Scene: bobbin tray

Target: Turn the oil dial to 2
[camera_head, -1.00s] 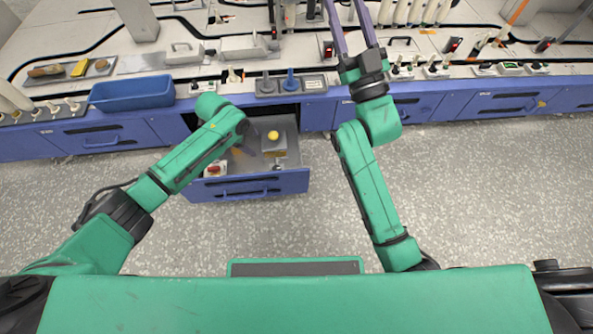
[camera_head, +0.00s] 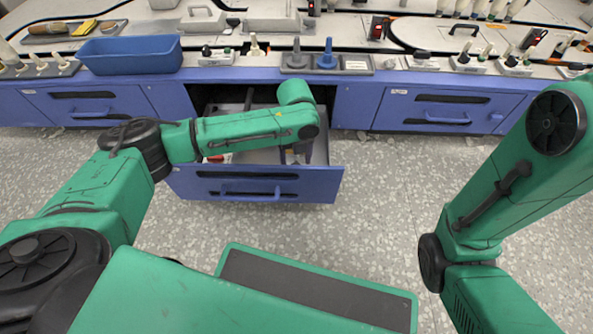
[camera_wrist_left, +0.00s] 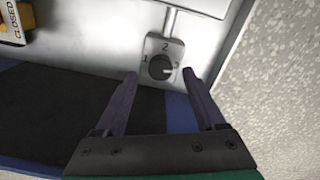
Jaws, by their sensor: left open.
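The oil dial (camera_wrist_left: 162,67) is a round black knob on a grey plate, marked 1 at the left, 2 at the top and 3 at the right in the left wrist view. A light mark on the knob points right, towards 3. My left gripper (camera_wrist_left: 159,74) is open, its two dark fingers spread on either side of the knob. I cannot tell how far the fingertips are from the plate. In the head view the left gripper (camera_head: 298,154) reaches down into the open drawer (camera_head: 255,188), and my arm hides the dial. My right gripper is out of view.
A yellow part labelled CLOSED (camera_wrist_left: 12,22) lies at the upper left in the wrist view. The drawer walls surround the left gripper. Above the drawer, the bench carries a blue bin (camera_head: 130,55) and a stand with grey and blue cones (camera_head: 326,62).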

